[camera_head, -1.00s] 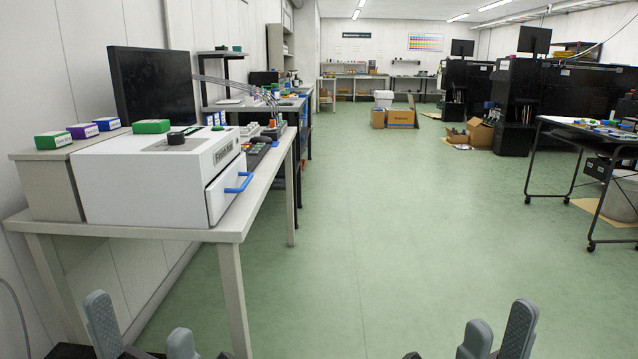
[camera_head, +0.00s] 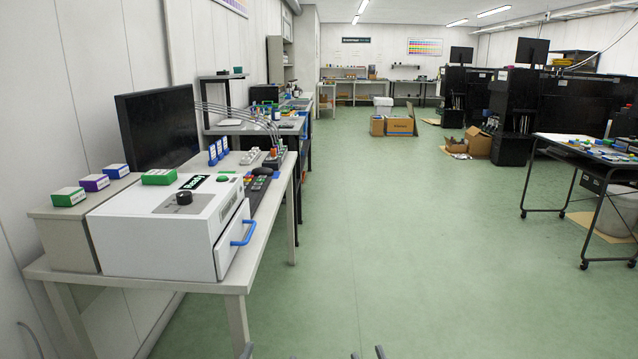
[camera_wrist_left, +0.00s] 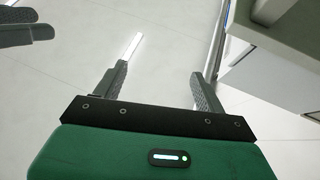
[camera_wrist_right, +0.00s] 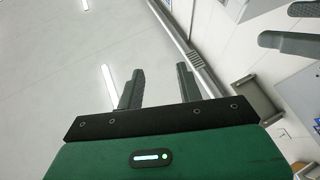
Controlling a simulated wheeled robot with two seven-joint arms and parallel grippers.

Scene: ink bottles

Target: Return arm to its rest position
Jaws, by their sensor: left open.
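In the head view only the tips of my grippers show at the bottom edge: my left gripper (camera_head: 247,350) left of centre, my right gripper (camera_head: 380,352) further right. In the left wrist view my left gripper (camera_wrist_left: 158,83) has its fingers wide apart with nothing between them. In the right wrist view my right gripper (camera_wrist_right: 160,85) has its fingers apart by a smaller gap, also empty. Fingers of the other gripper show at the edge of each wrist view, clear of the near one. Most of both arms is hidden.
A white machine (camera_head: 150,240) with a blue-handled front drawer (camera_head: 233,241) stands on a table (camera_head: 175,284) at the left. Small boxes, a monitor (camera_head: 158,125) and ink bottles (camera_head: 216,150) are around it. A black-legged table (camera_head: 600,172) stands right. The green floor between is clear.

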